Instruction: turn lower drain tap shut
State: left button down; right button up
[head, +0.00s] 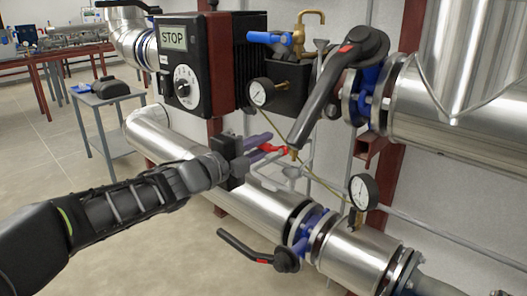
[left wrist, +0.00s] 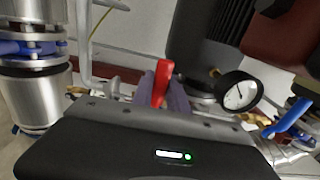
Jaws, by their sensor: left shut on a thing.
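The lower drain tap has a red lever (head: 272,149) on a brass body (head: 293,154), in the middle of the head view. My left gripper (head: 265,146) is shut on the red lever, with its purple fingers on either side of it. In the left wrist view the red lever (left wrist: 162,84) stands up between the purple fingers (left wrist: 178,98). The fingers and the gripper body hide part of the tap, so the lever's exact angle to the pipe cannot be told. My right gripper is in neither view.
A pressure gauge (head: 260,92) and a large black-handled valve (head: 340,85) are close above the tap. Another gauge (head: 363,192) and a lower black valve handle (head: 258,250) stand on the lower pipe. A control box reading STOP (head: 186,65) is at upper left.

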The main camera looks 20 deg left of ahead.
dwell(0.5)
pick_arm(q)
jog(key=c, duration=1.3)
grip_release()
jog(key=shift+r, duration=0.1)
jog(key=p+v, duration=0.2)
jog(key=v, duration=0.5)
jog(key=shift+s, duration=0.4)
jog(key=shift+a, duration=0.1)
